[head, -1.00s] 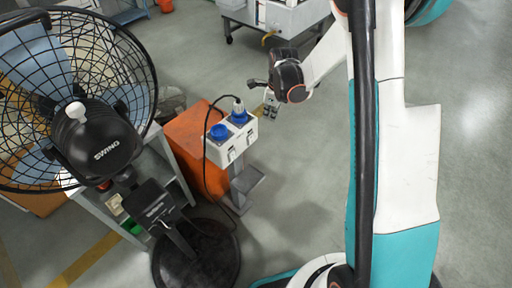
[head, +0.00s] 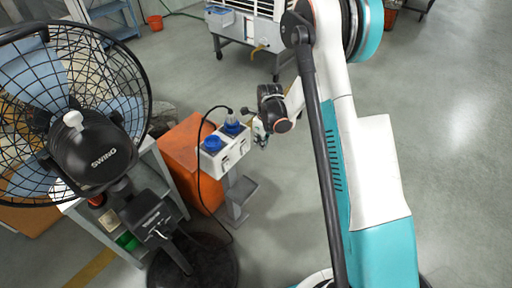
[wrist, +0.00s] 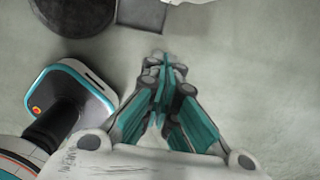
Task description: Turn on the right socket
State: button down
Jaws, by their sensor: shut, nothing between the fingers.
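A white socket box (head: 225,153) on a grey stand carries two blue round sockets on top. The left socket (head: 212,143) has nothing plugged in. In the wrist view my gripper (wrist: 160,75) is shut and empty, pointing over the floor.
A large black fan (head: 95,150) stands left of the box. An orange cabinet (head: 185,160) is behind the stand. The black cable loops down beside the box. A white cart (head: 258,30) stands at the back. The floor to the right is clear.

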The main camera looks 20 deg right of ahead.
aim_at(244, 149)
jog(key=w+a+f+b, duration=0.3)
jog(key=w+f+b, duration=0.1)
jog(key=f, duration=0.5)
jog(key=shift+f+b, duration=0.25)
jog(key=shift+b, duration=0.2)
jog(key=shift+w, duration=0.1)
jog(key=shift+w+a+f+t+y, duration=0.2)
jog(key=shift+w+t+y, duration=0.1)
jog(key=shift+t, duration=0.1)
jog(key=shift+r, duration=0.1)
